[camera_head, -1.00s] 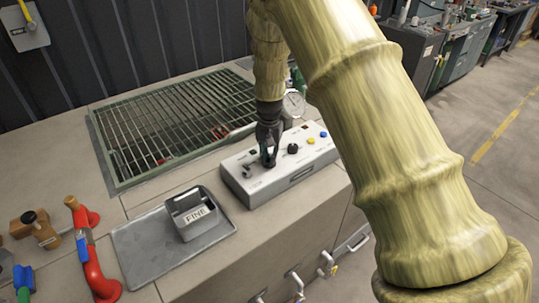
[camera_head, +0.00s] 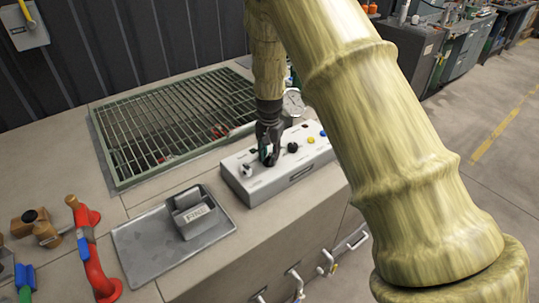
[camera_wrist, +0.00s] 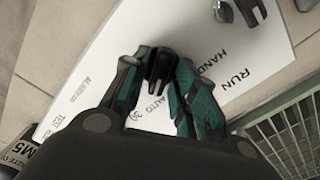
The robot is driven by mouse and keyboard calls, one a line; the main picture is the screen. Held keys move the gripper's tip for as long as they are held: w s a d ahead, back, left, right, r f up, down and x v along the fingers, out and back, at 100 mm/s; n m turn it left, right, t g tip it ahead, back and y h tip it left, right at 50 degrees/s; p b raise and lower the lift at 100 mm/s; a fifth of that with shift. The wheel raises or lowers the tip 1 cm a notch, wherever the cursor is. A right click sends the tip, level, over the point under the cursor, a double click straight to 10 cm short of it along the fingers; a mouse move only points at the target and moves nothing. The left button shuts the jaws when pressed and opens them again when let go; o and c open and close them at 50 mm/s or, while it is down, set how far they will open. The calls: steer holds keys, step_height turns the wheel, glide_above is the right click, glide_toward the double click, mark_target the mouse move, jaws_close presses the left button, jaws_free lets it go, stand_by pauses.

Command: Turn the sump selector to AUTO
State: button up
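The light grey control panel (camera_head: 262,188) sits on the counter and shows close up in the wrist view (camera_wrist: 100,65). A black selector knob (camera_wrist: 160,66) stands on it between my two teal fingertips, with the word AUTO printed beside it, partly covered, and HAND and RUN to the right. My gripper (camera_wrist: 162,75) points down over the panel. Its fingers appear closed against both sides of the knob. In the head view my gripper (camera_head: 268,155) hides most of this knob. The exact pointer direction is hard to tell.
Another black knob (camera_head: 292,147), a yellow button (camera_head: 311,140) and a blue button (camera_head: 323,134) are on the panel's right. A grated pit (camera_head: 170,125) lies behind. A grey tray (camera_head: 150,250) with a box (camera_head: 194,212) and red pipework (camera_head: 95,265) are left.

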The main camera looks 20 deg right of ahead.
mark_target(269, 157)
stand_by(0.3)
step_height(269, 157, up, 12)
stand_by(0.6)
steer(key=shift+s+d, duration=0.1)
